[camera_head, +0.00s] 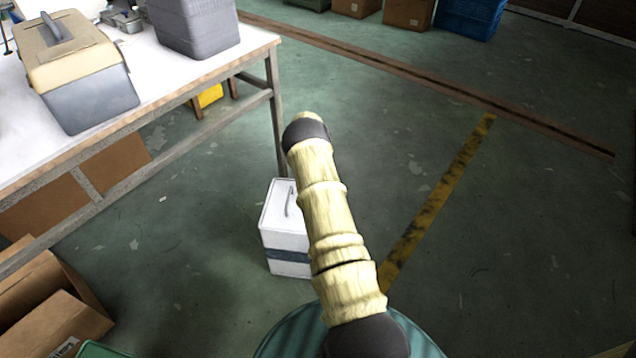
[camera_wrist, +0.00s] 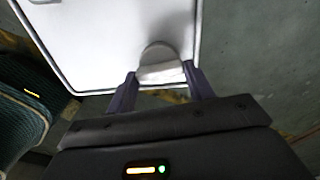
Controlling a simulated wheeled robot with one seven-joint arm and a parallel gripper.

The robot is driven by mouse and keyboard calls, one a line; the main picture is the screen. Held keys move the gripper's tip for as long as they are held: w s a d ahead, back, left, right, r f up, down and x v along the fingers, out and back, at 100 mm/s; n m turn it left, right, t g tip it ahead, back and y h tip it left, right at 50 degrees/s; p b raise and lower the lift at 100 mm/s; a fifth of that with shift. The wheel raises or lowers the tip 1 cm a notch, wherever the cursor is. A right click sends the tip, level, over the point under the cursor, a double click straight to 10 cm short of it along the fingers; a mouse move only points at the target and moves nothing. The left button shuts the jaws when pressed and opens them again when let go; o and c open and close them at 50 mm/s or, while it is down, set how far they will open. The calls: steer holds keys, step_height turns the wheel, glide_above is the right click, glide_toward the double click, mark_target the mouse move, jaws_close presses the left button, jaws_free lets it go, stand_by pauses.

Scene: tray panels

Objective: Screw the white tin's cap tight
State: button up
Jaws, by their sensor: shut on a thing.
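The white tin (camera_head: 285,239) is a box-shaped can with a white top and a dark blue band, standing upright on the floor. Its right side is hidden behind my arm. In the wrist view its flat white top (camera_wrist: 95,45) fills the upper part. The cap (camera_wrist: 160,66) is a small pale grey piece with a rounded far edge, near the tin's edge. My gripper (camera_wrist: 161,80) has one dark finger on each side of the cap and is shut on it. The head view hides my gripper and the cap behind my arm. I cannot tell how tightly the cap sits.
A thin handle (camera_head: 288,199) rises from the tin's top. A workbench (camera_head: 165,95) stands at the left, bearing a beige-lidded toolbox (camera_head: 85,88) and a grey bin (camera_head: 197,28). Cardboard boxes (camera_head: 50,315) lie at lower left. The floor to the right, with a yellow stripe (camera_head: 435,205), is clear.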

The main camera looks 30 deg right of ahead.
steer(key=shift+m, duration=0.6)
steer(key=o, duration=1)
step_height(320, 180, up, 17)
steer(key=p, duration=0.4)
steer(key=shift+r, duration=0.2)
